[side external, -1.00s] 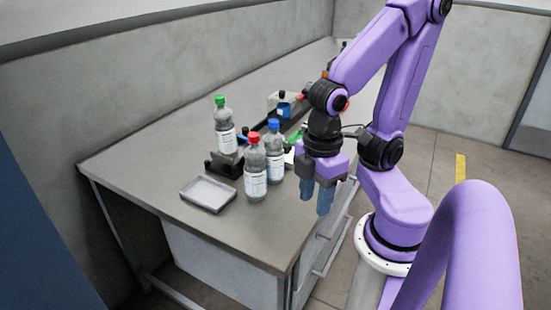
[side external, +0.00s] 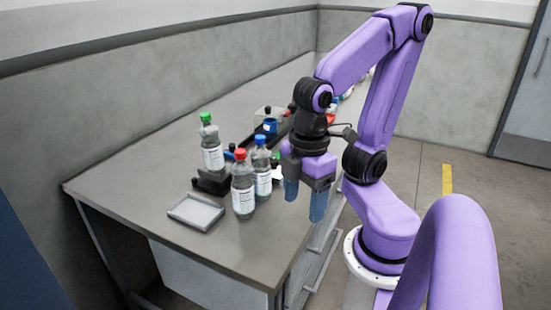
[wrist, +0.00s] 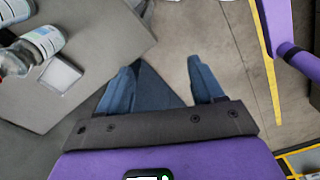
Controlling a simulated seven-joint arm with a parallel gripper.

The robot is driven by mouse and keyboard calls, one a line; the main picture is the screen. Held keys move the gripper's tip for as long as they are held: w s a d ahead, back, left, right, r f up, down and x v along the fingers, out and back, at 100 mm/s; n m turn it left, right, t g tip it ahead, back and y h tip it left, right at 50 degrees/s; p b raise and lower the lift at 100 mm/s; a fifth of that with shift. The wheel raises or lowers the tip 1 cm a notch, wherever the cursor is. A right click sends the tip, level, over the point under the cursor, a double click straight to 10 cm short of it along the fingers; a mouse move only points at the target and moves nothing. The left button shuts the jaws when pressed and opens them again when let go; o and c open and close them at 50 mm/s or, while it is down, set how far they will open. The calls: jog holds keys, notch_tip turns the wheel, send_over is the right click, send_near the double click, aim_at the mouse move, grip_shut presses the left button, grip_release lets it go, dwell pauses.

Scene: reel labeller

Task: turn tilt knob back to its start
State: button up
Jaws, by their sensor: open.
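My gripper (side external: 304,200) hangs fingers down beside the table's right edge, with its two blue fingers apart and nothing between them. In the wrist view my gripper (wrist: 166,80) shows the same wide gap, with table and floor beyond. The labeller is partly visible as a dark assembly (side external: 212,184) behind the bottles, largely hidden by them and by my arm. I cannot make out for certain which part is the tilt knob. The gripper is apart from the labeller and touches nothing visible.
A green-capped bottle (side external: 211,145) stands on the dark assembly. A red-capped bottle (side external: 243,188) and a blue-capped bottle (side external: 261,170) stand in front. A shallow grey tray (side external: 196,212) lies at the left. The table's front corner is clear.

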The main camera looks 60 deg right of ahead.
notch_tip(320, 180, up, 4)
jog(key=w+d+m+y, duration=0.1)
jog(key=w+d+m, duration=0.5)
jog(key=w+m, duration=0.5)
jog(key=w+d+m+y, duration=0.1)
jog(key=w+d+m, duration=0.6)
jog(key=m, duration=0.7)
jog(key=d+m+t, duration=0.4)
jog(key=d+m, duration=1.5)
jog(key=d, duration=0.7)
send_near(274, 160)
jog(key=shift+m+h, duration=0.3)
jog(key=shift+h, duration=0.1)
jog(key=x, duration=0.8)
jog(key=shift+a, duration=0.35)
